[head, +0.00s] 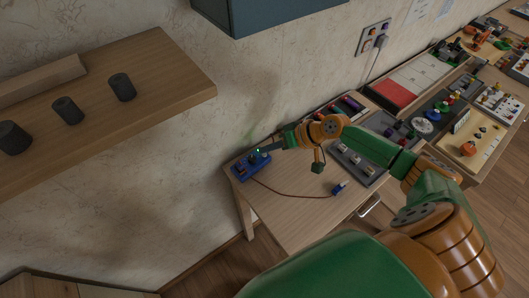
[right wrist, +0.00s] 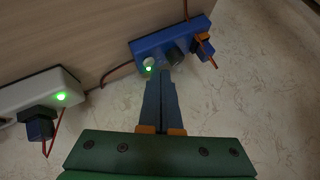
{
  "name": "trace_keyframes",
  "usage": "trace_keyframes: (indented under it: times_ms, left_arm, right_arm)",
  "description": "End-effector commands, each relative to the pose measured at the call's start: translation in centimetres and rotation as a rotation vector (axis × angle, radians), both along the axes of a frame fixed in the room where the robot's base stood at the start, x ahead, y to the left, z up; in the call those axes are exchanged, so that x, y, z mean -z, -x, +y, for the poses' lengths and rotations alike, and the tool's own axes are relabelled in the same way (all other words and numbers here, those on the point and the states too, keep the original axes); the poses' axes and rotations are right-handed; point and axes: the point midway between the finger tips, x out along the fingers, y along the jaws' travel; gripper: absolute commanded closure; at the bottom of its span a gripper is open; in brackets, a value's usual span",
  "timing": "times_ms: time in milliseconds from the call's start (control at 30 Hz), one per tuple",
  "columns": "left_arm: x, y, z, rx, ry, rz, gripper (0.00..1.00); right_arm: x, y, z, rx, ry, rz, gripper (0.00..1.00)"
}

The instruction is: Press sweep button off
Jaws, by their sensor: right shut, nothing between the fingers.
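My left gripper is out of view.
A white box (right wrist: 25,96) with a green light and a dark plug shows at the left of the right wrist view. A brown cable (head: 290,191) crosses the table (head: 295,215). A wooden shelf (head: 150,75) with dark cylinders hangs at left. Panels crowd the table's right.

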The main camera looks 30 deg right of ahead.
Motion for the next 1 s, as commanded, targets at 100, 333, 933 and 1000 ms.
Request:
trace_keyframes:
  times_ms: [100, 333, 933, 1000]
  left_arm:
    - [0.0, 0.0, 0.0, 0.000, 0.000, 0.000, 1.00]
    - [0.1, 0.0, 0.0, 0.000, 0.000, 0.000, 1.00]
    - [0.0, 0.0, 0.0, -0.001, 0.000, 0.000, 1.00]
    - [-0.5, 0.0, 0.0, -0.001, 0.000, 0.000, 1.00]
  right_arm:
    - [0.0, 0.0, 0.0, 0.000, 0.000, 0.000, 1.00]
    - [0.1, 0.0, 0.0, 0.000, 0.000, 0.000, 1.00]
    - [0.3, 0.0, 0.0, -0.001, 0.000, 0.001, 1.00]
    - [-0.1, 0.0, 0.0, 0.000, 0.000, 0.001, 1.00]
